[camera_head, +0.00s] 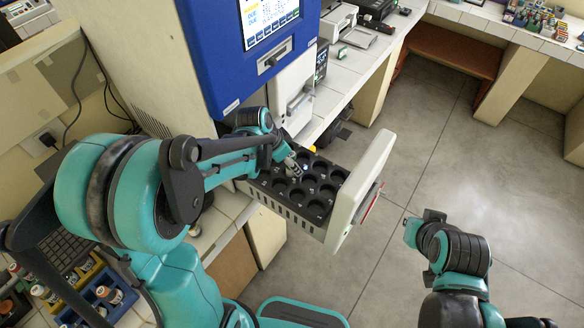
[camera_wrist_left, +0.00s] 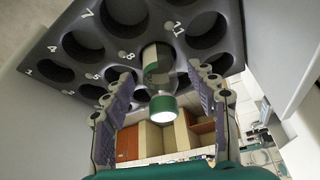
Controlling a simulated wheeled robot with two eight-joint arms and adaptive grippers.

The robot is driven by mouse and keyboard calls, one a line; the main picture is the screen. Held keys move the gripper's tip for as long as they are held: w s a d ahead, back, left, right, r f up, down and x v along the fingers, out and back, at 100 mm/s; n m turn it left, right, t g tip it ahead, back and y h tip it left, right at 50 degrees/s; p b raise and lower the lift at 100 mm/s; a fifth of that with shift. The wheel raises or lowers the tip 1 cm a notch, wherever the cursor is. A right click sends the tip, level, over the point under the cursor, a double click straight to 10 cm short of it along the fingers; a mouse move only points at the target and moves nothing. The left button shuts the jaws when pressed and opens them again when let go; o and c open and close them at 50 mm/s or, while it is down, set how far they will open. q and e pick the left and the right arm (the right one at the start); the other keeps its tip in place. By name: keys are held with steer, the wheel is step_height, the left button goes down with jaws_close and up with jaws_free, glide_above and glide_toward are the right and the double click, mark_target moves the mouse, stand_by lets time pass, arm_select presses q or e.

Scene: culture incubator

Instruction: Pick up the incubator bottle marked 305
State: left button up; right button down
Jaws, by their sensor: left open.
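The open incubator drawer holds a dark rack (camera_head: 262,180) with round wells, numbered in the left wrist view (camera_wrist_left: 130,75). A bottle (camera_wrist_left: 158,60) with a green-and-white cap (camera_wrist_left: 162,106) stands out from one of the wells; no 305 marking is readable on it. My left gripper (camera_head: 292,163) is over the back part of the rack in the head view. In the left wrist view the left gripper (camera_wrist_left: 163,112) is open, with one finger on each side of the bottle and gaps between. My right gripper (camera_head: 418,228) is over the floor; its jaws are unclear.
The blue-and-white incubator (camera_head: 258,55) stands behind the drawer. The drawer's white front panel (camera_head: 360,180) rises at the rack's right side. More capped bottles (camera_head: 110,293) sit in a blue rack at lower left. The floor at right is clear.

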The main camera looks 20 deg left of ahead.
arm_select(q)
steer(key=shift+w+f, duration=0.15)
steer(key=shift+f, duration=0.2)
steer(key=c, duration=1.2)
steer(key=shift+r, duration=0.1)
steer(key=shift+c, duration=0.2)
